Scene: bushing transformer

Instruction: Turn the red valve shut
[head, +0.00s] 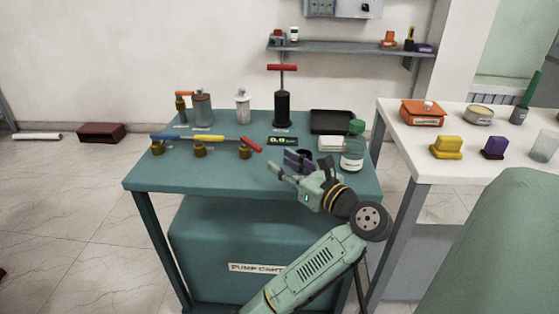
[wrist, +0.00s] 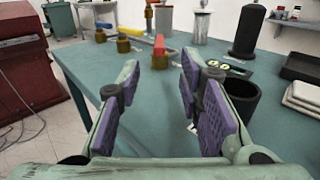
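The red valve's lever (head: 251,144) sits on a brass body (head: 245,154) at the right end of a row of valves on the teal table (head: 150,178). The lever slants down to the right in the head view. In the wrist view the red lever (wrist: 159,45) points towards me, ahead of the gap between my fingers. My gripper (head: 280,164) is open and empty, just to the right of and nearer than the valve. Its purple-padded fingers show wide apart in the wrist view (wrist: 158,78), not touching the lever.
Yellow (head: 209,137) and blue (head: 164,137) levers lie left of the red one. A black pump with a red T-handle (head: 282,68) stands behind. A small display (head: 283,141), a dark cup (wrist: 240,100) and a green-capped bottle (head: 352,152) are close by. The table's front left is clear.

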